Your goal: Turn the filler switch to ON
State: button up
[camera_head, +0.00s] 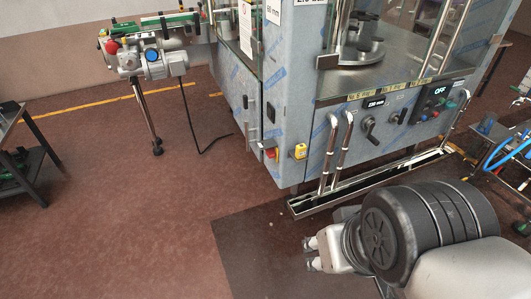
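The filler (290,80) is a film-wrapped metal machine with glass sides in the upper middle. Its front panel has a dark control box (437,103) whose display reads OFF. Two dark rotary handles, a larger one (369,127) and a smaller one (400,117), sit left of that box. A yellow switch box (300,151) is on the near lower corner. I cannot tell for sure which of these is the filler switch. My gripper (311,254) is at the lower middle, below and apart from the machine. Its two fingertips are apart with nothing between them.
A metal rail (370,182) runs along the machine's base, with upright bars (328,152) in front of the panel. A conveyor motor (155,62) stands upper left. A dark table (20,140) is at the left edge, a cart (510,160) at the right. Floor at left is clear.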

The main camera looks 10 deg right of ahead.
aim_at(270, 153)
jog(key=i+j+z, duration=0.2)
jog(key=z, duration=1.1)
jog(key=i+j+z, duration=0.1)
jog(key=j+z, duration=0.2)
jog(key=j, duration=0.45)
jog(key=j+z, duration=0.3)
jog(key=j, duration=0.45)
jog(key=j+z, duration=0.3)
jog(key=j, duration=0.45)
jog(key=k+j+z, duration=0.1)
jog(key=j+z, duration=0.2)
jog(key=j, duration=0.45)
jog(key=k+j, duration=0.1)
jog(key=j, duration=0.9)
jog(key=k+j, duration=0.15)
jog(key=j, duration=0.35)
jog(key=k+j, duration=0.1)
jog(key=j, duration=0.9)
jog(key=k+z, duration=0.05)
